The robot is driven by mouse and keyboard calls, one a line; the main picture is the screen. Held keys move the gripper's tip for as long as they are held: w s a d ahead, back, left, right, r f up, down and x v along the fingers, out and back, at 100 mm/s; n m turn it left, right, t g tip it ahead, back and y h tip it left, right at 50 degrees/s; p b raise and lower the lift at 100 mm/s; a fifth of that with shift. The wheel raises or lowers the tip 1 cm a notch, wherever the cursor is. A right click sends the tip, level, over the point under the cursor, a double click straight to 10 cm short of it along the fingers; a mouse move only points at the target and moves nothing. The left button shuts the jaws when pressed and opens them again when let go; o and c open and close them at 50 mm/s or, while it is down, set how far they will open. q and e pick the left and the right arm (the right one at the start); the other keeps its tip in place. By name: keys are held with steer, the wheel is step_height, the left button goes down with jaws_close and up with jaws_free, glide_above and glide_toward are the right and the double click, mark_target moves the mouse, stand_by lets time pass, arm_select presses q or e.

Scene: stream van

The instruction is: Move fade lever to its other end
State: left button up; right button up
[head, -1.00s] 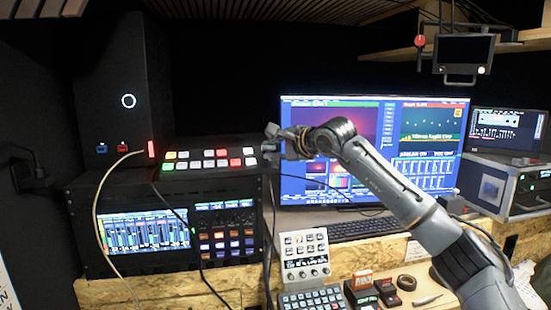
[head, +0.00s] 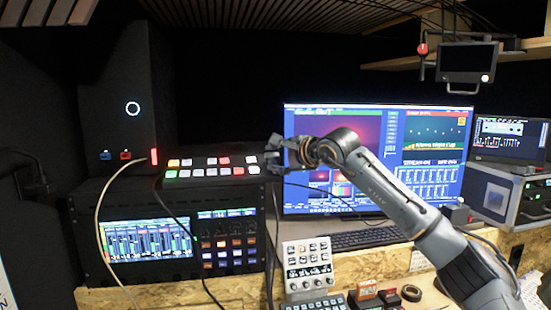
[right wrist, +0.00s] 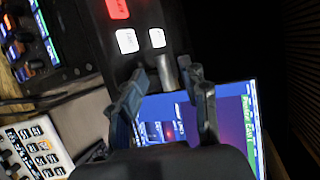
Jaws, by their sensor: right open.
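The switcher panel (head: 212,181), with rows of lit white, red and green buttons, sits on top of the rack at left centre. It also shows in the right wrist view (right wrist: 92,35). A short grey piece that looks like the fade lever (right wrist: 168,72) stands at the panel's end in that view. My right gripper (head: 272,155) is at the panel's right end. In the wrist view its open fingers (right wrist: 167,82) have the lever's grey end between their tips; contact is not clear. The gripper hides the lever in the head view. My left gripper is not in view.
A large monitor (head: 345,150) stands just behind and right of my right gripper. A keyboard (head: 365,237) and a white button pad (head: 307,265) are below. Cables (head: 98,225) hang in front of the rack (head: 90,268). A shelf with a small screen (head: 467,60) is above right.

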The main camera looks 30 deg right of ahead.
steer(key=v, duration=0.7)
steer(key=shift+s, duration=0.4)
steer(key=shift+r, duration=0.15)
